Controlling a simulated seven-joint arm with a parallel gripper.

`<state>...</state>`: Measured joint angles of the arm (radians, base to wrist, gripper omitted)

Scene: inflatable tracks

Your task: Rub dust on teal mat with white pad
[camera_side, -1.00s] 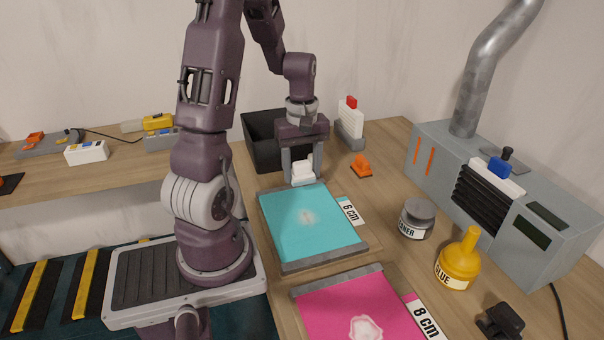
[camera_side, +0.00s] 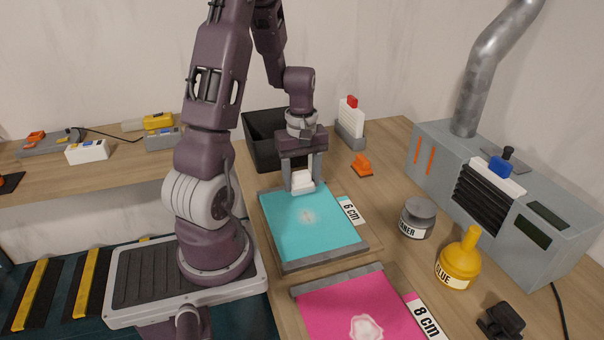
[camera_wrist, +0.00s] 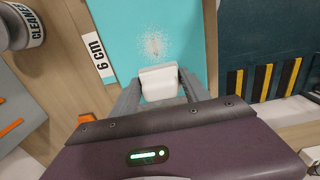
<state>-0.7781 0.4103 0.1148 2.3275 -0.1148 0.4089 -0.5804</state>
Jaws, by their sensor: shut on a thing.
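The teal mat (camera_side: 318,237) lies flat on the wooden bench, with a pale patch of dust (camera_side: 307,216) near its middle. The dust also shows in the wrist view (camera_wrist: 154,44), just beyond the pad. My gripper (camera_side: 302,184) is shut on the white pad (camera_side: 302,180) at the mat's back edge. In the wrist view the white pad (camera_wrist: 160,83) sits between the two grey fingers, over the teal mat (camera_wrist: 190,30). I cannot tell whether the pad touches the mat.
A pink mat (camera_side: 345,300) with a white patch lies in front. A "6 cm" label (camera_side: 350,210) borders the teal mat. A grey cleaner jar (camera_side: 417,218), yellow glue bottle (camera_side: 459,258) and orange clip (camera_side: 362,165) stand right. A black bin (camera_side: 262,150) is behind.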

